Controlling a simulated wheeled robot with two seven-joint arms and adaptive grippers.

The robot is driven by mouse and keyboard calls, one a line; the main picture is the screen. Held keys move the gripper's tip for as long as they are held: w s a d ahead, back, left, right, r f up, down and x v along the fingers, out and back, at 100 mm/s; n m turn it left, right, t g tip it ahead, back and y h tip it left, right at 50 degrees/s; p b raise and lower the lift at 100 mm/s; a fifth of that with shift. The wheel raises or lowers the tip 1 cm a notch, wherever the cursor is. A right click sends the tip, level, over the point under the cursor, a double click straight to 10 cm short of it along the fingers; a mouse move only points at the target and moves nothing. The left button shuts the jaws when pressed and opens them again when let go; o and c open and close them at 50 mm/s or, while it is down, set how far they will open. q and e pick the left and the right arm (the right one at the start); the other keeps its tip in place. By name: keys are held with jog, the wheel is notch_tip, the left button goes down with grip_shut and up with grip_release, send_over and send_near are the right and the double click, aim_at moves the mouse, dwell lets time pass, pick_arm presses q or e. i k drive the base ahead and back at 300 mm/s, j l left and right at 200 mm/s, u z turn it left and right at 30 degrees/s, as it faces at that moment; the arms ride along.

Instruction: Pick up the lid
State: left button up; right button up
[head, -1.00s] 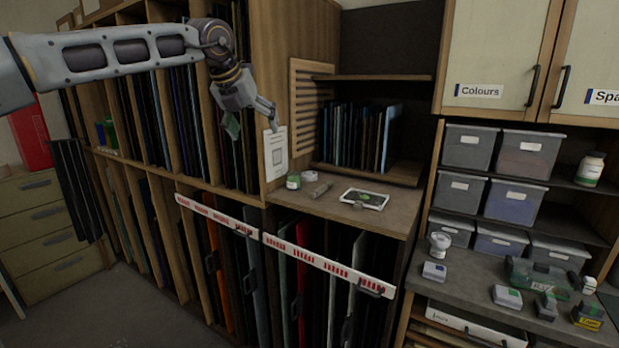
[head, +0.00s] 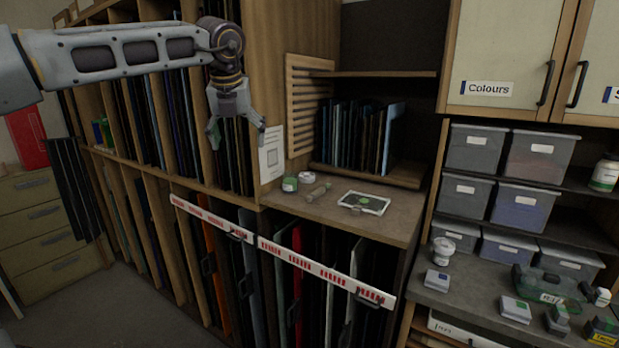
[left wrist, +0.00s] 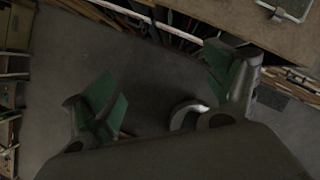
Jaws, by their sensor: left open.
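A small pale round piece (head: 307,176), which looks like the lid, lies at the back of the wooden counter (head: 335,228), just behind and right of a small jar with a green label (head: 289,184). It is too small to see in detail, and I cannot make it out in the left wrist view. My left gripper (head: 238,138) is open and empty, pointing down, to the left of and above the counter items. In the left wrist view its two green-padded fingers (left wrist: 165,97) are spread, with floor below. My right gripper is not in view.
A small cylindrical item (head: 318,191) and a flat white-edged tray (head: 364,203) lie on the counter. A wooden rack panel with a paper notice (head: 272,152) stands beside the gripper. Glass sheets (head: 350,140) stand in the shelf behind. The counter's front is clear.

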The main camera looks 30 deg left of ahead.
aim_at(306, 177)
jog(key=i, duration=1.3)
